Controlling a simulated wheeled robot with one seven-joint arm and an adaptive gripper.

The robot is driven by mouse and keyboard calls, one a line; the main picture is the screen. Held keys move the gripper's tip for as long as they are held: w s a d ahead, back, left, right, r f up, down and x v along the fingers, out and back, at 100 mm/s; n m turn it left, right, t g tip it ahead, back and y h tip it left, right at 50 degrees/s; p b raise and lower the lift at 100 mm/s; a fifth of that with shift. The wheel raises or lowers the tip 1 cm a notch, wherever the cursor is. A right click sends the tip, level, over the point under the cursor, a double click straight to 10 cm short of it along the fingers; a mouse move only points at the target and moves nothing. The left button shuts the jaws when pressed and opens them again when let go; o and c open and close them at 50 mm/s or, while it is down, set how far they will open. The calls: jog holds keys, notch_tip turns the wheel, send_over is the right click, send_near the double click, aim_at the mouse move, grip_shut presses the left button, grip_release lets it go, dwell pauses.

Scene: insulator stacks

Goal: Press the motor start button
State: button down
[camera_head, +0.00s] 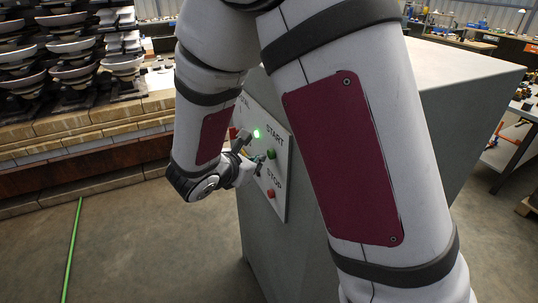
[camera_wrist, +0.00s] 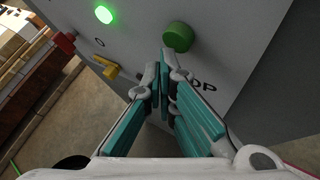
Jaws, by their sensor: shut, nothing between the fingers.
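The control panel (camera_head: 283,181) is a pale plate on a grey cabinet, marked START and STOP. The green start button (camera_head: 271,154) sits under the word START; it also shows in the wrist view (camera_wrist: 178,37). The red stop button (camera_head: 271,193) is lower on the panel; in the wrist view my fingers hide it. My gripper (camera_head: 260,165) is shut and empty close to the panel face. In the wrist view its fingertips (camera_wrist: 165,66) appear just below the green button. I cannot tell whether they touch the panel.
A green lamp (camera_head: 256,133) glows on the panel, also in the wrist view (camera_wrist: 103,14). A yellow switch (camera_wrist: 106,68) and a red knob (camera_wrist: 64,42) are beside it. Insulator stacks (camera_head: 75,55) stand on a brick-edged base at left. Bare floor (camera_head: 150,235) lies in front.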

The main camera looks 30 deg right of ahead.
jog(key=shift+a, duration=0.25)
jog(key=a, duration=0.5)
dwell(0.4)
dwell(0.8)
